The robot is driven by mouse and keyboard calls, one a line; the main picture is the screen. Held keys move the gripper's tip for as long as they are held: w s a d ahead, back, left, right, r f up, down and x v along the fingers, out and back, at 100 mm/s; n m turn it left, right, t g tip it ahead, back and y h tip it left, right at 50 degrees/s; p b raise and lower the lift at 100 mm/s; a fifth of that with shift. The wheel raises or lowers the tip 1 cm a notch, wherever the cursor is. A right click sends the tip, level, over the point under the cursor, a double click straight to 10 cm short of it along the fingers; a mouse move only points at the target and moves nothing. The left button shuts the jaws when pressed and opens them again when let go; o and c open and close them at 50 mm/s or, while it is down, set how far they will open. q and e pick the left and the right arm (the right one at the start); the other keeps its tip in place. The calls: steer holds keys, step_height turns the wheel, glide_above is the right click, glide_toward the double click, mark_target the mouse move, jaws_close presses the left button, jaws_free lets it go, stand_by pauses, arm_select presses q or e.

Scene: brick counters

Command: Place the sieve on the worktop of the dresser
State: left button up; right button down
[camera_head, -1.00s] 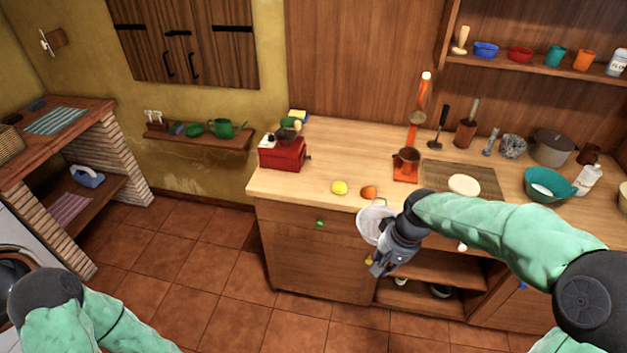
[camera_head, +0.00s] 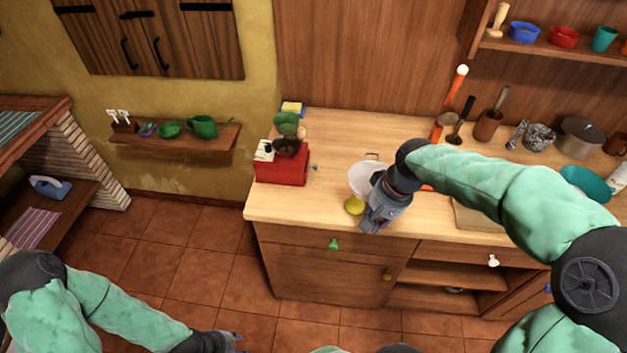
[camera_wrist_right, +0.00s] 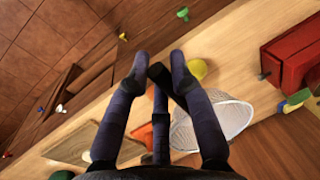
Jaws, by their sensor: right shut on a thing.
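The sieve (camera_head: 364,178), a pale mesh bowl, is over the front part of the dresser worktop (camera_head: 335,150). My right gripper (camera_head: 376,218) is shut on it, just in front of the bowl. In the right wrist view the sieve bowl (camera_wrist_right: 228,116) lies to the right of the fingers, with a dark handle between the fingertips (camera_wrist_right: 160,66). I cannot tell whether the bowl touches the worktop. My left gripper (camera_head: 232,340) shows only in part at the bottom edge, low over the floor; its fingers are not clear.
A yellow lemon (camera_head: 354,206) lies close to the sieve and gripper. A red grinder box (camera_head: 282,170) stands at the worktop's left end. A cutting board (camera_head: 478,216) lies right, partly behind my arm. The worktop between grinder and sieve is clear.

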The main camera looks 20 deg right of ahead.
steer(key=shift+w+a, duration=0.1)
steer(key=shift+w, duration=0.15)
steer(key=shift+w+a+f+b, duration=0.8)
steer(key=shift+w+a+f, duration=0.55)
steer(key=shift+w+f, duration=0.65)
steer(key=shift+w+a+f+b, duration=0.85)
steer(key=shift+w+a+f, duration=0.65)
steer(key=shift+f, duration=0.75)
steer(key=shift+w+a+f+b, duration=0.8)
steer(key=shift+w+a+f, duration=0.4)
steer(key=shift+w+f, duration=0.85)
steer(key=shift+s+f, duration=0.1)
steer(key=shift+s, duration=0.05)
steer(key=shift+f, duration=0.15)
steer(key=c, duration=1.1)
jaws_free()
